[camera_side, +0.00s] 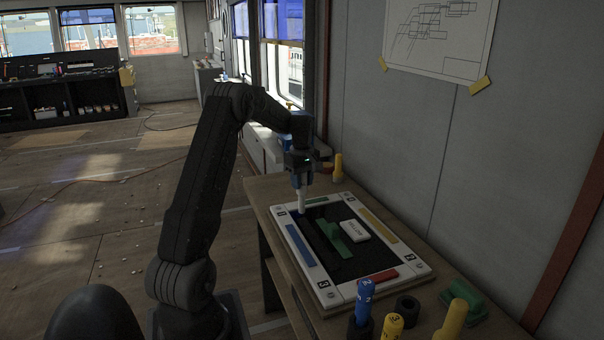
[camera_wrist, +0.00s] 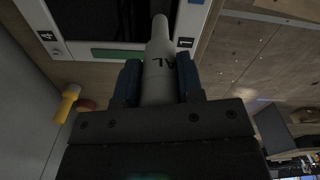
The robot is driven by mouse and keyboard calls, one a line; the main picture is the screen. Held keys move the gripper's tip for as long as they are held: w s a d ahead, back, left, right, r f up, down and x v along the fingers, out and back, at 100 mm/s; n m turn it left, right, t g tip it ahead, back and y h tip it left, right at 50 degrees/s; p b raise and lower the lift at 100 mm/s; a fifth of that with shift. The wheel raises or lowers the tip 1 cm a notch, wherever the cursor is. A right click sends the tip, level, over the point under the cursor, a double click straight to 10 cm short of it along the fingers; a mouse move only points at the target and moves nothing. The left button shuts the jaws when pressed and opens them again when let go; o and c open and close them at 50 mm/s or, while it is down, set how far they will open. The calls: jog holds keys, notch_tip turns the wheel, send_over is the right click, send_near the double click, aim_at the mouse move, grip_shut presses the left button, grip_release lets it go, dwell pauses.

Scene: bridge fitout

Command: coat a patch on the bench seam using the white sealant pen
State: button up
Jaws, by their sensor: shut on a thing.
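My gripper (camera_side: 300,182) points down and is shut on the white sealant pen (camera_side: 301,203), tip downward. The pen's tip is over the far left corner area of a white-framed board (camera_side: 292,232) on the wooden bench (camera_side: 262,188). I cannot tell whether the tip touches it. The board's middle is black. A seam in the bench cannot be made out clearly.
On the board lie a green piece (camera_side: 333,238) and a white labelled block (camera_side: 355,230). Coloured strips line its frame. A blue pen (camera_side: 364,296), a yellow pen (camera_side: 391,327), an empty black holder (camera_side: 407,308) and a green item (camera_side: 466,298) stand at the near end. The wall bounds the right.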

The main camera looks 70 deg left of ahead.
jog(key=shift+f, duration=0.85)
jog(key=shift+d+f, duration=0.5)
jog(key=shift+d, duration=11.55)
jog(key=shift+a, duration=12.15)
jog(key=shift+d+r, duration=0.1)
jog(key=shift+r, duration=3.9)
